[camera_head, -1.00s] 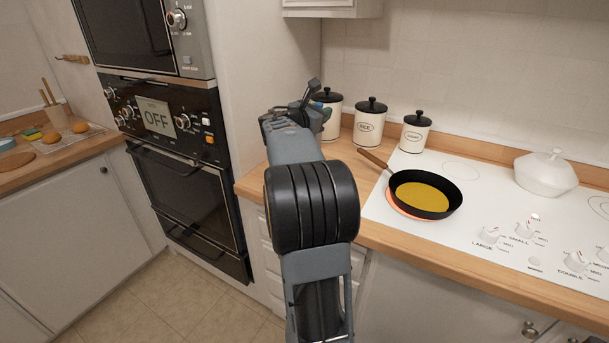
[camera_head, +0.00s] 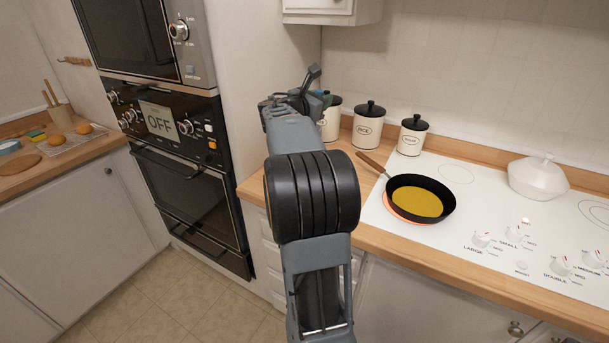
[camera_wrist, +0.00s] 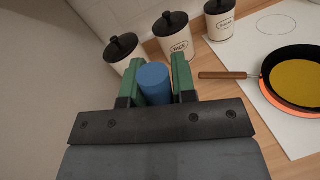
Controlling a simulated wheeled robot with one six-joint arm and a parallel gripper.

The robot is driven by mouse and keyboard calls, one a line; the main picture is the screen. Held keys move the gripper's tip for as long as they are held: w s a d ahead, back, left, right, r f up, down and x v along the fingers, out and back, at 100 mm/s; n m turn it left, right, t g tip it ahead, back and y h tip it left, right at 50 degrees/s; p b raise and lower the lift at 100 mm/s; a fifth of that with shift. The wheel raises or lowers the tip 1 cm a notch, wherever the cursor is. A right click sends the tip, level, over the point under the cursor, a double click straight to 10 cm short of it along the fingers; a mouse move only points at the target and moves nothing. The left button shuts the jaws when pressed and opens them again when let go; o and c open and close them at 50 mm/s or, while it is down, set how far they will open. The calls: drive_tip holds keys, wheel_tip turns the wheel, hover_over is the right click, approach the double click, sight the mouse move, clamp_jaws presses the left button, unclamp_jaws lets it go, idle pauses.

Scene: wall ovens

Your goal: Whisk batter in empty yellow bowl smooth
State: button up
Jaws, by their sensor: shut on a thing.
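My gripper (camera_wrist: 155,70) has green fingers shut on a blue cylindrical thing (camera_wrist: 155,84), which stands between them in the wrist view. Only its rounded blue end shows; the rest is hidden, so I cannot tell what it is. In the head view my gripper (camera_head: 323,96) is partly hidden behind my arm, above the counter in front of the leftmost canister. No yellow bowl, whisk or batter in a bowl shows in either view. A black frying pan (camera_head: 447,196) with a brown handle holds a flat yellow layer (camera_head: 418,202).
The pan sits on a glowing burner (camera_head: 394,209) of the white hob (camera_head: 470,226). Black-lidded canisters (camera_head: 367,130) line the wall. A white lidded pot (camera_head: 540,178) is at right. Wall ovens (camera_head: 188,190) stand left; beyond, a counter (camera_head: 75,160) holds buns on a rack.

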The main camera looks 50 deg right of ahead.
drive_tip(key=shift+r, duration=0.1)
idle(0.6)
wheel_tip(320, 180, up, 5)
drive_tip(key=p, duration=0.4)
idle(0.8)
